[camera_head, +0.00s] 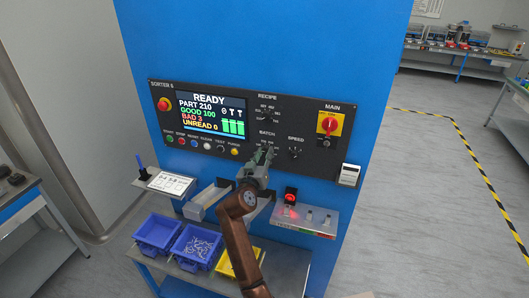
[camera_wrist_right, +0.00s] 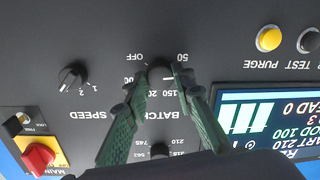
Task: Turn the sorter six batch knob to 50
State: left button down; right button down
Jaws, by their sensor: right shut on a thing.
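The dark batch knob (camera_wrist_right: 160,74) is on the grey sorter 6 panel (camera_head: 165,95), above the BATCH label in the upside-down right wrist view. A short white mark on it points roughly to the right there. The 50 label (camera_wrist_right: 182,58) is at its upper right and OFF at its upper left; some other numbers are partly covered by the fingers. My right gripper (camera_head: 266,153) has its green fingers on both sides of the knob and is shut on it; it also shows in the wrist view (camera_wrist_right: 162,82). In the head view it hides the knob. My left gripper is out of view.
The speed knob (camera_head: 295,152) and red main switch (camera_head: 328,124) are right of the batch knob in the head view. The recipe knob (camera_head: 267,115) is above it. A screen (camera_head: 210,115) reads READY. Below are blue bins (camera_head: 158,233) and a tray (camera_head: 318,216).

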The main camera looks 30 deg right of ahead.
jog(key=n+p, duration=0.2)
jog(key=n, duration=0.1)
jog(key=shift+r, duration=0.2)
jog(key=shift+f+n+p, duration=0.1)
jog(key=shift+n+p, duration=0.75)
jog(key=shift+n, duration=0.65)
jog(key=c, duration=1.6)
grip_release()
jog(key=shift+a, duration=0.1)
jog(key=v, duration=0.7)
jog(key=shift+s+a, duration=0.15)
